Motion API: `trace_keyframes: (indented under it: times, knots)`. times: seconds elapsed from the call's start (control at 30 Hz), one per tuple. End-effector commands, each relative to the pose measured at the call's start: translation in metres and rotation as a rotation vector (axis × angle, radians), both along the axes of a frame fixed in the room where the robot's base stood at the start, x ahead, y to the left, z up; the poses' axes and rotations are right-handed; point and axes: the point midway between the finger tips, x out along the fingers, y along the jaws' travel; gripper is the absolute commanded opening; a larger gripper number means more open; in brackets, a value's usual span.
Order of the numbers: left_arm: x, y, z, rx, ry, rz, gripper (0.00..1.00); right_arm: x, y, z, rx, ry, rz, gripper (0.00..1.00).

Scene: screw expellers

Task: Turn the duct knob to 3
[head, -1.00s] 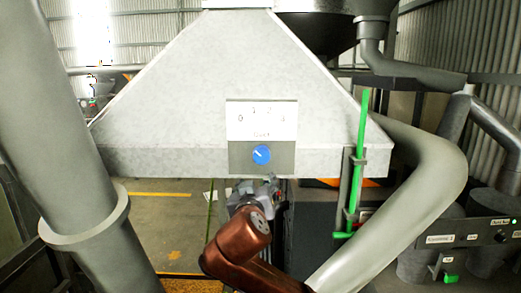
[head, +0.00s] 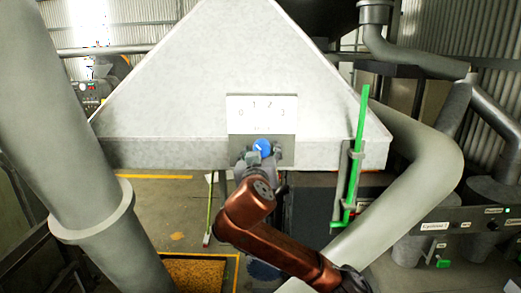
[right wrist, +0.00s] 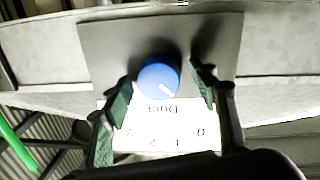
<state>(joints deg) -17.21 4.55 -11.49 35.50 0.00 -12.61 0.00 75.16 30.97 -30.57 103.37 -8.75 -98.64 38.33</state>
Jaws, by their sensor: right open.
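The blue duct knob (head: 262,147) sits on a grey plate under a white label (head: 262,112) marked 0, 1, 2, 3, on the front of the grey metal hood. In the right wrist view, which is upside down, the knob (right wrist: 158,78) has a white pointer mark directed towards the 0 side of the label (right wrist: 160,130). My right gripper (head: 263,157) is at the knob, its lower part hidden by the gripper in the head view. In the right wrist view its open fingers (right wrist: 161,82) stand on either side of the knob, with gaps visible. My left gripper is not in view.
The grey hood (head: 180,100) fills the middle. A green lever (head: 355,160) stands upright at its right edge. Thick grey pipes pass at left (head: 70,120) and right (head: 405,200). A control panel (head: 470,226) is at lower right.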

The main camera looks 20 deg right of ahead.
Motion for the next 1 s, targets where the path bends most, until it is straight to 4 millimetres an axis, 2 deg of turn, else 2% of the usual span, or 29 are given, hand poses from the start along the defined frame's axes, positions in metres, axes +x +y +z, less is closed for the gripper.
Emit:
trace_keyframes:
  times: [0.13, 0.73, 1.0]
  knots:
    - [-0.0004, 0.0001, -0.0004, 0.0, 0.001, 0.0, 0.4, -0.0001, 0.0001, -0.0004, 0.0, 0.0, 0.0, 0.53]
    - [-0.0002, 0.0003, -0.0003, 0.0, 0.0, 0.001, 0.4, -0.0002, 0.0006, -0.0001, 0.0, 0.0, 0.001, 0.12]
    - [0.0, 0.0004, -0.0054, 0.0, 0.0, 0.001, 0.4, -0.0001, 0.0013, -0.0014, 0.029, -0.008, 0.002, 0.12]
